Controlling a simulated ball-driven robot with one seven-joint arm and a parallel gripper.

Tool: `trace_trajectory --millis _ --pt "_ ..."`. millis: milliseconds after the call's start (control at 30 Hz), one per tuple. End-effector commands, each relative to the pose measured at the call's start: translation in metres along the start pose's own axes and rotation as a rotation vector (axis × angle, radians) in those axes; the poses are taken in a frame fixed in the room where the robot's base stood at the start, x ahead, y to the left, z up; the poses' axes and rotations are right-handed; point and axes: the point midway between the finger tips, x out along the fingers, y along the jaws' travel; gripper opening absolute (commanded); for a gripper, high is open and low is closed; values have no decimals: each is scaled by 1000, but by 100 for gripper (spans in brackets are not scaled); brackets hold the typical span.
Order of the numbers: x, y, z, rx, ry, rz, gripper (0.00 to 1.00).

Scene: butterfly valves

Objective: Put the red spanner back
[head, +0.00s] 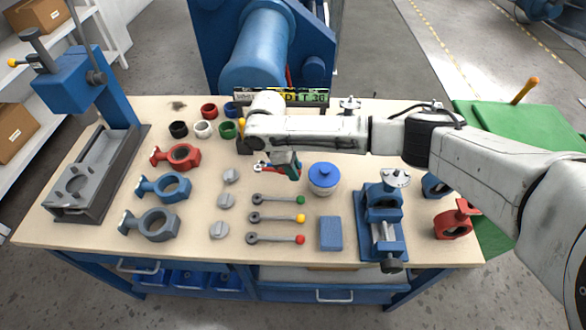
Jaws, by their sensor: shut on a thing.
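The red spanner (264,168) shows as a short red and grey piece low over the middle of the bench, behind the row of levers. My gripper (291,165) is shut on it. The gripper and wrist hide part of the spanner, and I cannot tell whether it touches the bench top.
A blue-lidded jar (323,178) stands close to the right of my gripper. Three levers (275,217) with coloured knobs lie in front. Red, blue and grey valve bodies (164,187) lie left. A blue vice (383,215) stands right. A sign (305,97) is at the back edge.

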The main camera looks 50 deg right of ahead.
Motion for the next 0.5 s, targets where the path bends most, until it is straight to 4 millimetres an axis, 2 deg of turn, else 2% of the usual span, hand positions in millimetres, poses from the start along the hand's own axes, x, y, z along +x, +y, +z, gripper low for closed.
trace_trajectory --millis 100,500 --pt "14 0 -4 0 0 2 0" --pt "42 0 -13 1 0 1 0"
